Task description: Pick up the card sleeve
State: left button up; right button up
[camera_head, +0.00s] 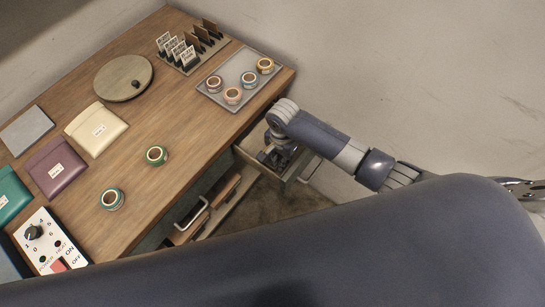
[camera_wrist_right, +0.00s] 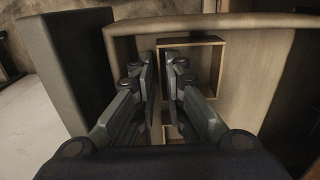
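Three flat card sleeves lie on the left part of the wooden table: a cream one (camera_head: 97,130), a purple one (camera_head: 55,167) and a teal one (camera_head: 10,198). My right gripper (camera_head: 277,156) is far to their right, low at the open drawer (camera_head: 247,152) on the table's front side. In the right wrist view the gripper (camera_wrist_right: 161,68) has its fingers apart with nothing between them. Pale and brown wooden panels (camera_wrist_right: 200,42) show beyond the fingers, with no sleeve there.
A grey tray (camera_head: 236,102) holds several tape rolls. Two more rolls (camera_head: 157,155) (camera_head: 112,199) lie loose. A round board (camera_head: 123,78), a card rack (camera_head: 190,46), a grey slab (camera_head: 26,130) and a switch panel (camera_head: 46,243) are also on the table. A lower drawer (camera_head: 205,208) stands open.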

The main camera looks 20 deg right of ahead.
grip_shut()
notch_tip(320, 180, up, 10)
dwell(0.5)
jog(key=shift+r+b, duration=0.1)
jog(key=shift+b, duration=0.2)
